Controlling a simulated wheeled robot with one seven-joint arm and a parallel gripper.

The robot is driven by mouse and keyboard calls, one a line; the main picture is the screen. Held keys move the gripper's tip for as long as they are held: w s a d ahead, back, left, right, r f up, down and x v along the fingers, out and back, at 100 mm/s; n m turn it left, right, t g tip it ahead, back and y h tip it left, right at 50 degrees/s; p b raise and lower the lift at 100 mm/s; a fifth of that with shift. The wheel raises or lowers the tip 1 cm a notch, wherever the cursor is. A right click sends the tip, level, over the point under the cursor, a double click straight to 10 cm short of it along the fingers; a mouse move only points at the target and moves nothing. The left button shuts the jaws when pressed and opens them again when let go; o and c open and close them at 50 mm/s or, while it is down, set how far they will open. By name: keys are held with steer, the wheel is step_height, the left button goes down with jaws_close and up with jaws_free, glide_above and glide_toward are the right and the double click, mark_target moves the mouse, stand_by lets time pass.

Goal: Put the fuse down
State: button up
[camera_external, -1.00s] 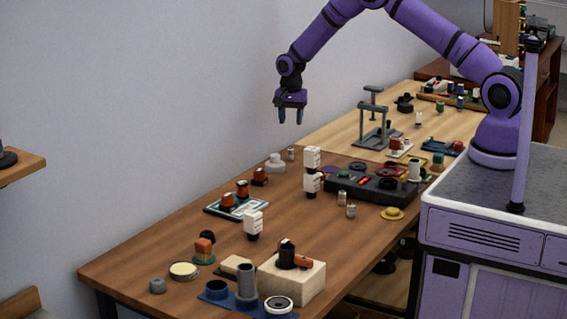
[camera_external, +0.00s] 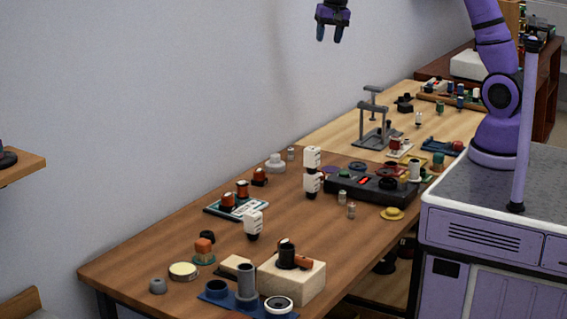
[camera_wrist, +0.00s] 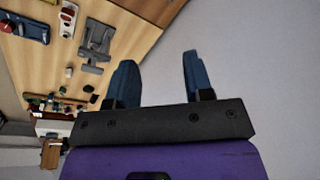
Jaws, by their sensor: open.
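My gripper (camera_external: 329,36) is high above the tables in the external view, its two fingers pointing down. In the wrist view my gripper (camera_wrist: 158,72) has its blue fingers well apart, with nothing between them. I cannot tell which is the fuse. My gripper is far from all of them.
The brown table (camera_external: 150,248) holds a dark block (camera_external: 372,190) with a red light, white stacked pieces (camera_external: 312,170) and a wooden block (camera_external: 292,284). A grey press-like stand (camera_external: 374,125) is on the lighter table behind. The air around my gripper is clear, near the wall.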

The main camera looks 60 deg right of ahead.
steer(key=s+a+r+n+t, duration=0.1)
steer(key=s+r+n, duration=0.35)
steer(key=s, duration=0.85)
steer(key=s+a+r+n+t, duration=0.1)
steer(key=s+r+n, duration=0.1)
steer(key=s+r, duration=0.8)
steer(key=s+f+n, duration=0.1)
steer(key=s+f, duration=0.1)
steer(key=s, duration=0.5)
steer(key=s+f+n+t, duration=0.1)
steer(key=s+f, duration=0.2)
steer(key=s, duration=0.4)
